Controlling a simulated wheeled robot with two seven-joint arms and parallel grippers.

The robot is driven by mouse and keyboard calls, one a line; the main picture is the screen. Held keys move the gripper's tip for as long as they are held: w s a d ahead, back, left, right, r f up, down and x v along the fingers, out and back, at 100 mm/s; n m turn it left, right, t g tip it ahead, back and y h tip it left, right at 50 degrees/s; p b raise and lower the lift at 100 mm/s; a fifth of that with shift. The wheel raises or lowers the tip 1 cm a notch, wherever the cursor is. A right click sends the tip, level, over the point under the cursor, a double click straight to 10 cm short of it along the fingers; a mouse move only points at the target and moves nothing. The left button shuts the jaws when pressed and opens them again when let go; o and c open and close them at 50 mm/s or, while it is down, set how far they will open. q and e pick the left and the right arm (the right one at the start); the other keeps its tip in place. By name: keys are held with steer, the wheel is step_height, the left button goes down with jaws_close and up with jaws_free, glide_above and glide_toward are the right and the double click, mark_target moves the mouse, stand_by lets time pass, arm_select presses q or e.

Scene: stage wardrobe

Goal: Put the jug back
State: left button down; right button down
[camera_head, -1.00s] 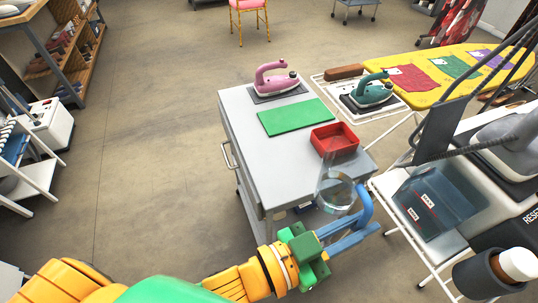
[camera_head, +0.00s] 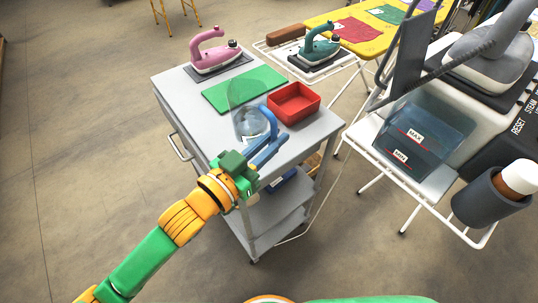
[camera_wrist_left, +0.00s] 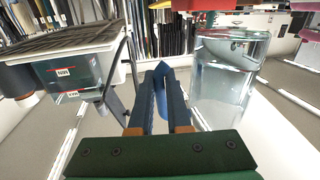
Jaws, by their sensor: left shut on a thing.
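The clear jug (camera_head: 249,124) with a blue handle shows over the near part of the grey trolley's top (camera_head: 200,112), beside the red tray and in front of the green mat. It looks roughly upright. My left gripper (camera_head: 270,148) is shut on its handle. In the left wrist view the jug (camera_wrist_left: 228,85) stands to the right of the fingers (camera_wrist_left: 161,95), with the blue handle between them and what looks like water inside. I cannot tell whether its base touches the trolley. My right gripper is not in view.
A red tray (camera_head: 293,110), a green mat (camera_head: 228,96) and a pink iron (camera_head: 214,58) are on the trolley. A teal iron (camera_head: 320,47) stands behind. At right, a white rack holds a tinted tank (camera_head: 425,130) and a dark cup (camera_head: 485,200). The floor at left is clear.

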arm_select(q)
steer(key=w+f, duration=0.1)
steer(key=f, duration=0.2)
steer(key=w+f+b, duration=0.1)
steer(key=f, duration=0.1)
steer(key=shift+w+a+f, duration=0.15)
steer(key=shift+w+a, duration=0.1)
steer(key=shift+w, duration=0.05)
steer(key=shift+f, duration=0.4)
steer(key=shift+s, duration=0.1)
steer(key=shift+f, duration=0.15)
steer(key=c, duration=0.9)
jaws_free()
steer(key=shift+s+a, duration=0.15)
steer(key=v, duration=1.1)
steer(key=shift+s+a+b, duration=0.15)
steer(key=shift+s+b, duration=0.1)
steer(key=shift+b, duration=0.05)
